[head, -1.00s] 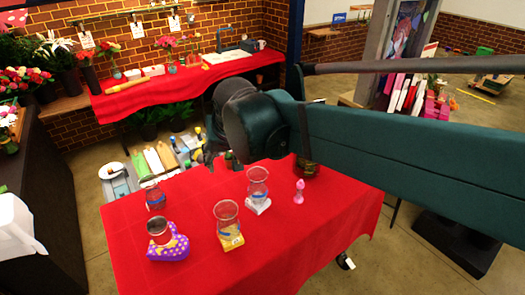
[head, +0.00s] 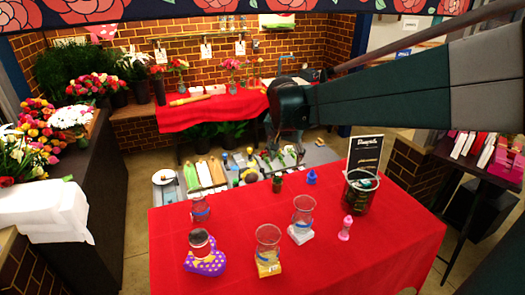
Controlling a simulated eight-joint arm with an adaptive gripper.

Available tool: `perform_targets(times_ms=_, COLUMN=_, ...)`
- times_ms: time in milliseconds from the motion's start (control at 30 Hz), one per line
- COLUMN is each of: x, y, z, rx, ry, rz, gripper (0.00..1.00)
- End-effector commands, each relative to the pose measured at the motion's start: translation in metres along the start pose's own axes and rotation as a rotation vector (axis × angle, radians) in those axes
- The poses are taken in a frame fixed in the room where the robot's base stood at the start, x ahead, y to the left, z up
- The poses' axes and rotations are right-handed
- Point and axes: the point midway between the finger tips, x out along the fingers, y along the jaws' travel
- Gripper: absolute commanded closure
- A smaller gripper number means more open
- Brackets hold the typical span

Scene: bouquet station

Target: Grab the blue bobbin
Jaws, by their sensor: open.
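A small blue piece (head: 311,177), which looks like the blue bobbin, stands at the back edge of the red-covered table (head: 170,262) in the head view. My gripper (head: 285,146) hangs at the end of my arm, up and to the left of the blue piece in the picture. It is open, dark and small against the clutter behind, with its fingers hard to make out. It appears apart from the blue piece, and I see nothing held.
A small dark pot (head: 277,184) stands left of the blue piece. A black bucket (head: 359,192) with a sign behind it stands to the right. Glass vases (head: 303,213), a pink bottle (head: 346,228) and a purple dotted piece (head: 206,262) occupy the table. Its front right is clear.

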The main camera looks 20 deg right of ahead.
Motion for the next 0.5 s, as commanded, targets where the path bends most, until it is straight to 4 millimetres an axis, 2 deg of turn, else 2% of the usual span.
perform_targets(times_ms=500, x=0.083, y=-0.004, z=-0.073, rx=0.223, ry=-0.015, rz=0.111, gripper=0.50)
